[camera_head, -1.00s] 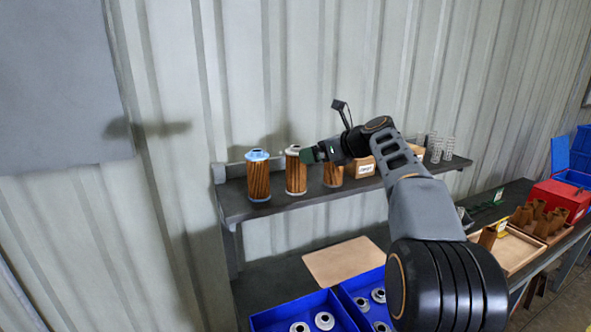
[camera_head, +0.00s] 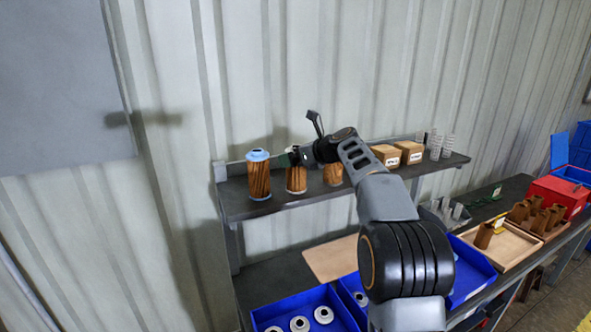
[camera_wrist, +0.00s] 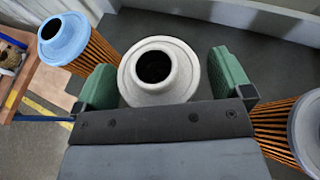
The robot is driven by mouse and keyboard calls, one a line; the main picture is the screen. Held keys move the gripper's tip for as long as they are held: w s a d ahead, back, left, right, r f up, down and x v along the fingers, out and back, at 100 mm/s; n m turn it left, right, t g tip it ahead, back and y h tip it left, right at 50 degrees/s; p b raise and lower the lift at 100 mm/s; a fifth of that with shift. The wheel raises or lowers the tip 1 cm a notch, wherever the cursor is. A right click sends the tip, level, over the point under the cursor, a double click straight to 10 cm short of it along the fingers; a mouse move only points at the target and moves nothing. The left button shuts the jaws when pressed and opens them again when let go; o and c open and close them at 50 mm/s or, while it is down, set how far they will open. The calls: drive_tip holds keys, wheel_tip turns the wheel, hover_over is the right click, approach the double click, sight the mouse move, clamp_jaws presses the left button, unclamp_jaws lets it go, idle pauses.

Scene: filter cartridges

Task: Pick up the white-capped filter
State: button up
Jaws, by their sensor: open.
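The white-capped filter (camera_wrist: 160,72) stands between my gripper's two green fingers in the wrist view, its round cap with a dark centre hole facing the camera. In the head view its orange pleated body (camera_head: 296,180) stands on the shelf, with its cap mostly hidden by my gripper. My gripper (camera_wrist: 163,82) is open, with a finger on each side of the cap and a small gap visible at the right finger. Whether the left finger touches the cap I cannot tell. In the head view my gripper (camera_head: 291,156) is at the filter's top.
A blue-capped filter (camera_head: 258,175) stands close on the left, also in the wrist view (camera_wrist: 66,38). Another filter (camera_head: 333,175) with a grey cap (camera_wrist: 306,119) stands close on the right. Cardboard boxes (camera_head: 410,152) sit farther right on the shelf (camera_head: 230,203). Blue bins (camera_head: 290,298) stand below.

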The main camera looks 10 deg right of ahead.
drive_tip(key=shift+c, duration=0.3)
drive_tip(key=c, duration=0.9)
drive_tip(key=shift+c, duration=0.3)
drive_tip(key=shift+r, duration=0.15)
